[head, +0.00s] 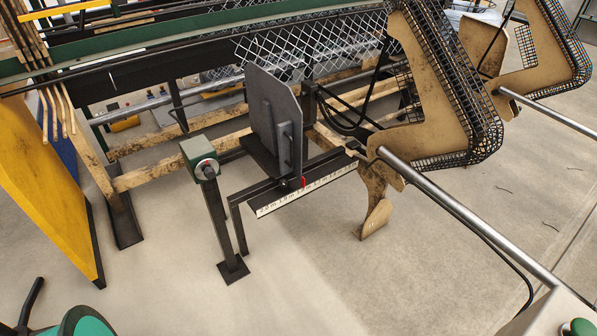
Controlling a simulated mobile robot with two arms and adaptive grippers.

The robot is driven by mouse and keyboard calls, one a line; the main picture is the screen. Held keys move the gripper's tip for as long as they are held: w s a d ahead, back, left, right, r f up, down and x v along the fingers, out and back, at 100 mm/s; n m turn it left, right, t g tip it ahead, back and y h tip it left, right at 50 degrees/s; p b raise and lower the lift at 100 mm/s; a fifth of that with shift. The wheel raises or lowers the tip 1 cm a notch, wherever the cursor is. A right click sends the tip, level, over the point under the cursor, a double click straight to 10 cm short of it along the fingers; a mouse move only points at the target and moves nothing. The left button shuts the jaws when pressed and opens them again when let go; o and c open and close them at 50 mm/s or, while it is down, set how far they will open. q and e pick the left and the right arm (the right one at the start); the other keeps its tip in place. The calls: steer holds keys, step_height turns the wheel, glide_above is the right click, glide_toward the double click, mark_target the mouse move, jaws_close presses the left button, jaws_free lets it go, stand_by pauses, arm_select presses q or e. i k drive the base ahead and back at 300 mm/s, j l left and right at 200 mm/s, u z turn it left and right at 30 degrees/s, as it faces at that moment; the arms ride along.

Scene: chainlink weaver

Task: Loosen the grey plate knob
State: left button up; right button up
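The grey plate (270,108) stands upright on a dark rail in the middle of the head view. A dark upright bracket (285,152) is on its right side, with a small dark knob-like part (289,131) on it. This part is too small to tell whether it is tight or loose. A small red pointer (304,182) sits at the bracket's foot, above a white measuring scale (310,188) along the rail. Neither of my grippers is in view, and nothing is touching the plate.
A green box with a round dial (201,158) stands on a black post left of the plate. A yellow panel (45,180) is at the left. A long steel bar (465,215) and tan frame parts (420,110) are at the right. Concrete floor (320,285) in front is clear.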

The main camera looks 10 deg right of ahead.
mark_target(282, 183)
steer(key=i+l+z, duration=0.1)
steer(key=i+z, duration=0.65)
steer(key=i, duration=0.2)
steer(key=i+j+z, duration=0.2)
steer(key=i+z, duration=0.2)
steer(key=i+l+z, duration=0.15)
steer(key=i, duration=0.3)
steer(key=i+z, duration=0.15)
steer(key=i, duration=0.35)
steer(key=u, duration=2)
